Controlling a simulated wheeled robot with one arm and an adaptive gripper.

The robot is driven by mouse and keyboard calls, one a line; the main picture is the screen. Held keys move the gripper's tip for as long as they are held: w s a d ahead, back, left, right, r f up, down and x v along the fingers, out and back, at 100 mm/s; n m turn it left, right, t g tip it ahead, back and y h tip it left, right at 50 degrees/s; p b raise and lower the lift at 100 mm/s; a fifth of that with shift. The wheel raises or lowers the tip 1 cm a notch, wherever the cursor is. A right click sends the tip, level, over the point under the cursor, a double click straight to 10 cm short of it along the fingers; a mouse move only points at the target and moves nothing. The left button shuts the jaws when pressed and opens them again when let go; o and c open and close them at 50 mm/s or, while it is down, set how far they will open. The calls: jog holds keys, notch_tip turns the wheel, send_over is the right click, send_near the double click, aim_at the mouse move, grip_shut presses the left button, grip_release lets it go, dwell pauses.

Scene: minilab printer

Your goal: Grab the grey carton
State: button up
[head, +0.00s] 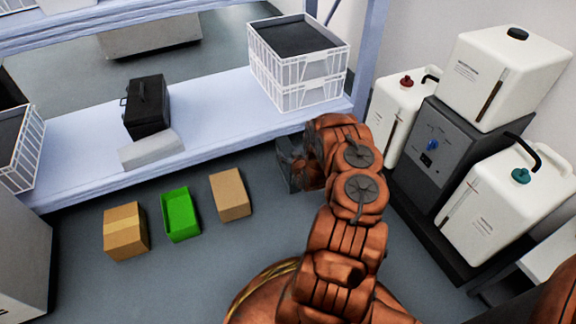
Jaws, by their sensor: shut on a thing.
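A dark grey carton (286,172) shows at the far end of my arm, near the shelf's front edge. It is in line with the boxes on the floor, and its right side is hidden by the arm. My gripper (297,163) is at the carton and shut on it. The fingers are small and dark and mostly hidden behind the arm's last links. I cannot tell whether the carton touches the floor.
A brown taped carton (125,232), a green open box (181,214) and another brown carton (230,195) stand left on the floor. The shelf (205,115) holds a black case (147,106) and white crates (297,75). White canisters (510,200) and a dark machine (433,150) crowd the right.

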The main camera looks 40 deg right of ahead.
grip_shut()
dwell(0.3)
